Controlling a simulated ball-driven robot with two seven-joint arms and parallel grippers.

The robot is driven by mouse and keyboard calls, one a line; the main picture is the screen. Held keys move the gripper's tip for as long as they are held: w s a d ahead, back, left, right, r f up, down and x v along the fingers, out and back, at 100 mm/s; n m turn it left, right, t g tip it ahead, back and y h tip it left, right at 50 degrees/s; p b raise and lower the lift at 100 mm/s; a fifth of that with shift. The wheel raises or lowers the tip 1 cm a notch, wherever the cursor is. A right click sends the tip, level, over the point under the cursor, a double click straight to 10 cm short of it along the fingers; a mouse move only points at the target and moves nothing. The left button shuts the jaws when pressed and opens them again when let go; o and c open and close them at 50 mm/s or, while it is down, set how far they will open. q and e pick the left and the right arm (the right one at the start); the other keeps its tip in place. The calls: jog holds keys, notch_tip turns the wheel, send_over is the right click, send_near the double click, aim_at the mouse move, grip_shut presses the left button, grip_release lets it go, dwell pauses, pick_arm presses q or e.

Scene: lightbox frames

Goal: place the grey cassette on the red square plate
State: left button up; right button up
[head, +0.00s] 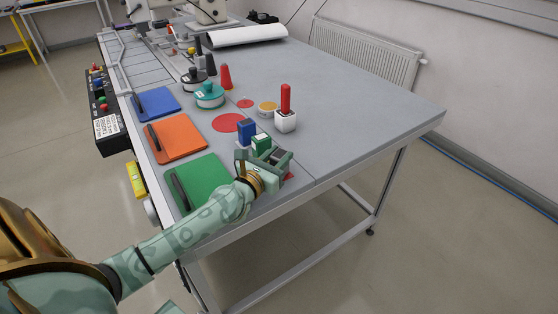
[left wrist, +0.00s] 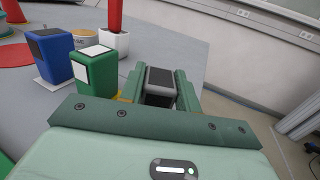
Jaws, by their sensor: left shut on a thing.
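The grey cassette (head: 283,158) is held between the fingers of my left gripper (head: 272,166), which is shut on it. In the left wrist view the cassette (left wrist: 160,80), with its dark upper face, sits between the two green fingers of the gripper (left wrist: 159,92). A small part of a red plate (head: 289,176) shows at the right of the gripper, near the table's front edge. The gripper hides most of the plate, and I cannot tell whether the cassette touches it. My right gripper is not in view.
A green cassette (head: 261,145) and a blue cassette (head: 246,131) stand close beside the gripper. A white pot with a red stick (head: 285,121) stands behind them. A green board (head: 203,183) lies left of my forearm. The table's right side is clear.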

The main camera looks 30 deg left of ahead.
pick_arm(q)
jog(key=o, duration=1)
jog(key=s, duration=1.2)
jog(key=shift+b, duration=0.3)
